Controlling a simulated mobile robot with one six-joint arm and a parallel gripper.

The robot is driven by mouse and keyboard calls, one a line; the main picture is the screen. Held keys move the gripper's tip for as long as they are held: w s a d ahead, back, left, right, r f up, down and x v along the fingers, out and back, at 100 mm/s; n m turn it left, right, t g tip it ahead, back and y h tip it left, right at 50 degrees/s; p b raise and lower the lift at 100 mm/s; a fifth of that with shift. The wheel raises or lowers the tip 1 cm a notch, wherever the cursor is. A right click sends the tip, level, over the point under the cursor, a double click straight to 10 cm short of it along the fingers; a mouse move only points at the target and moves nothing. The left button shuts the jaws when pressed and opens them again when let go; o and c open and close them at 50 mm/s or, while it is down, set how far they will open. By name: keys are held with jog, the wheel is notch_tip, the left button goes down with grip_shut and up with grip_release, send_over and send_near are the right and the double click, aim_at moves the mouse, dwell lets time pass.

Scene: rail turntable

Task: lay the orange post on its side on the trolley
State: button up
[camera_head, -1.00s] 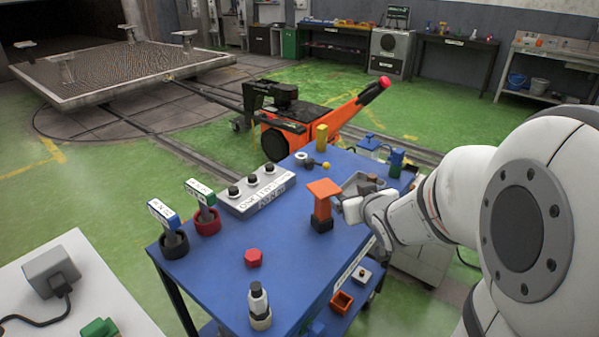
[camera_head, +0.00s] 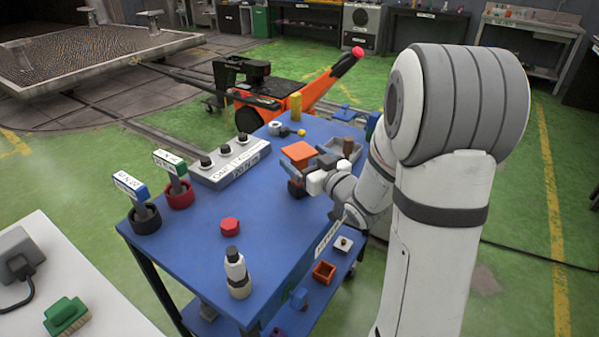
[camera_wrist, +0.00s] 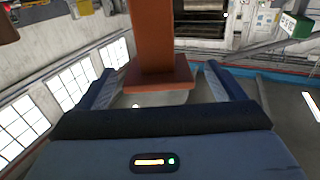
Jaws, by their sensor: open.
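The orange post (camera_head: 298,153) stands upright on the blue-topped trolley (camera_head: 195,245), near its right edge. It has a wide flat orange head and a dark lower end. My gripper (camera_head: 303,170) is at the post from the right, below the head, and hides much of the stem. In the wrist view the orange stem (camera_wrist: 152,35) and a wider plate at its end show between the two open fingers. Gaps show between the plate and both fingers, so the jaws are not closed on it.
The top's left-middle is clear.

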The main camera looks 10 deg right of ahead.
aim_at(300, 150)
jog(key=x, duration=0.3)
jog(key=shift+w, duration=0.15)
jog(key=shift+f, duration=0.1)
jog(key=shift+d, duration=0.1)
jog(key=shift+c, duration=0.2)
grip_shut()
dwell(0.5)
